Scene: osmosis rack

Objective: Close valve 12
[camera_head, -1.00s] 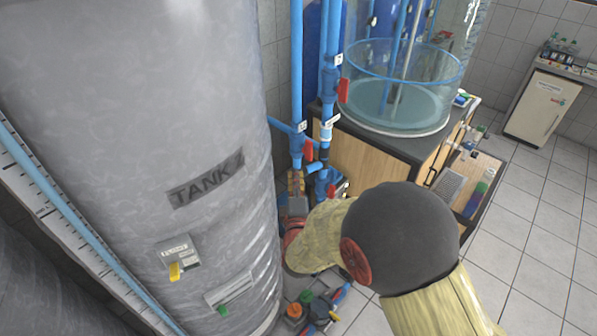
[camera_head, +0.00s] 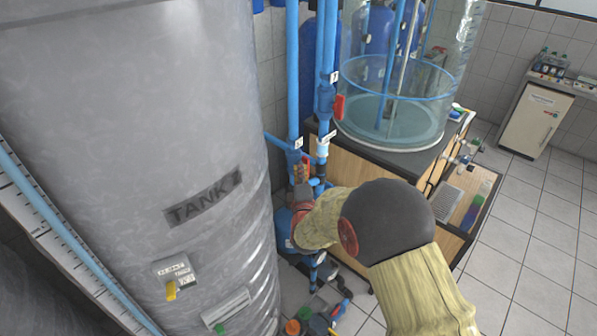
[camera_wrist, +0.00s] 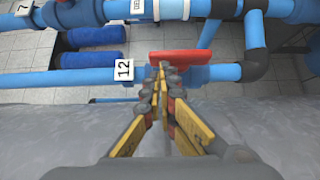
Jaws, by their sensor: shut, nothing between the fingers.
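Valve 12 is marked by a white "12" tag (camera_wrist: 123,70) on a blue pipe in the wrist view. Its red handle (camera_wrist: 186,57) lies crosswise in that view, just beyond my fingertips. My gripper (camera_wrist: 161,68) is shut and empty, with its tips at the handle's near left part; I cannot tell whether they touch it. In the head view my gripper (camera_head: 301,172) is beside the grey tank, close to the red handle (camera_head: 306,158), which is partly hidden. The small tag (camera_head: 298,143) above it is too small to read.
The large grey tank (camera_head: 140,130) stands close on the left. Another red valve handle (camera_head: 339,106) sits higher on the neighbouring blue pipe. A clear cylinder tank (camera_head: 395,100) stands on a bench behind. Open tiled floor (camera_head: 530,240) lies at right.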

